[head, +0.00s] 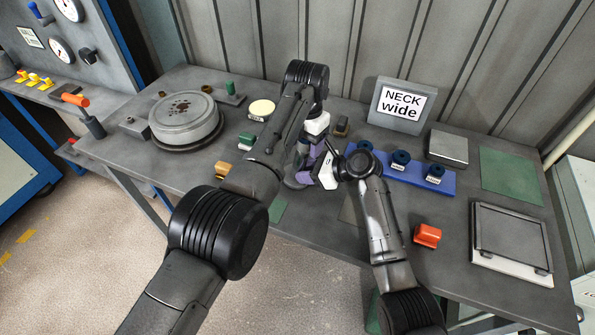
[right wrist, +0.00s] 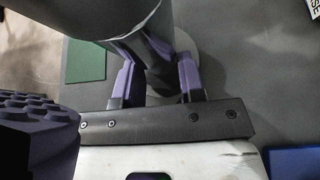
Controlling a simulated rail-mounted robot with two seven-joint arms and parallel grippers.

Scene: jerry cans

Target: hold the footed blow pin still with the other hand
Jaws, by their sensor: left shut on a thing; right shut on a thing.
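The footed blow pin stands on the workbench and is mostly hidden by my grippers. My right gripper (right wrist: 155,75) is shut on the pin low down, with one purple finger on each side. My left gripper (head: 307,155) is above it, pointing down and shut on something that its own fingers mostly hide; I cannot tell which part.
A blue rack (head: 400,170) with several dark rings stands right of the grippers. An orange block (head: 427,236) and a framed tray (head: 510,243) lie farther right. A round grey drum (head: 184,117) stands left. A "NECK wide" sign (head: 402,104) stands behind.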

